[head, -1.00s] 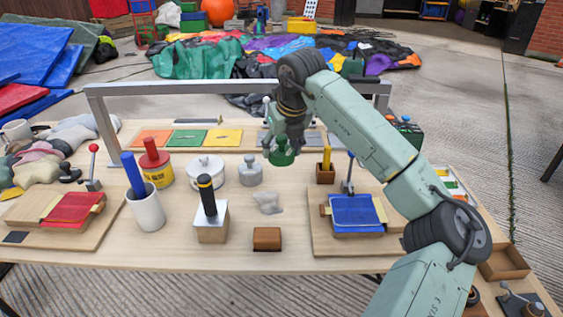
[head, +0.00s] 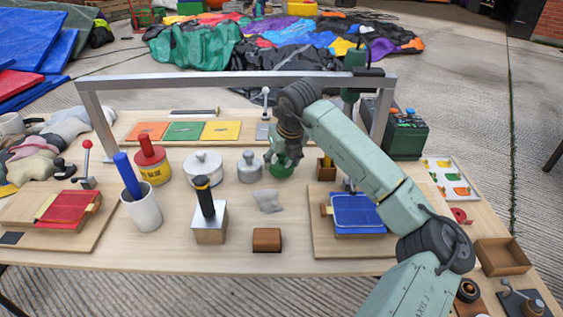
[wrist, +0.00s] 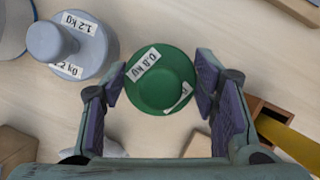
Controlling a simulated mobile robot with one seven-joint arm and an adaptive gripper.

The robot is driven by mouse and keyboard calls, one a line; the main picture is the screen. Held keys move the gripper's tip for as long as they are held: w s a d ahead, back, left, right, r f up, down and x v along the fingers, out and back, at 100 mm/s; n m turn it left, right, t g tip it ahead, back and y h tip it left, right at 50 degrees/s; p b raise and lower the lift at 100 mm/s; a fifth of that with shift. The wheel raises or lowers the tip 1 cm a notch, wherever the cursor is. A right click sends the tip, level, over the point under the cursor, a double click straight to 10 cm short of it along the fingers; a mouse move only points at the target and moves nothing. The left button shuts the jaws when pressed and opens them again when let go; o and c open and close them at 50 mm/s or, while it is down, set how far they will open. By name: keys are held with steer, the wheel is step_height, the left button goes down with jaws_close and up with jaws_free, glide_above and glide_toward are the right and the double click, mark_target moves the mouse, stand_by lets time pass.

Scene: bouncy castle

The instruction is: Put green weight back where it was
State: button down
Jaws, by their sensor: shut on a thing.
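The green weight (head: 279,165), with white labels, is between the fingers of my gripper (head: 283,160). In the wrist view the green weight (wrist: 161,80) is seen from above, with a label reading 0.8 kg, and my gripper (wrist: 161,88) has a finger at each side of it. In the head view the weight is low by the table top, to the right of the grey weight (head: 250,168). I cannot tell whether its base touches the table. The grey weight (wrist: 72,44), labelled 1.2 kg, stands apart at the left in the wrist view.
A small wooden box with a yellow stick (head: 326,167) is close on the right. A grey pouch (head: 268,201) lies in front. A metal frame (head: 235,80) spans the table behind.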

steer(key=shift+f, duration=0.75)
steer(key=shift+f, duration=0.2)
steer(key=c, duration=0.9)
jaws_free()
steer(key=b+v, duration=0.2)
steer(key=v, duration=1)
steer(key=shift+d+r, duration=0.1)
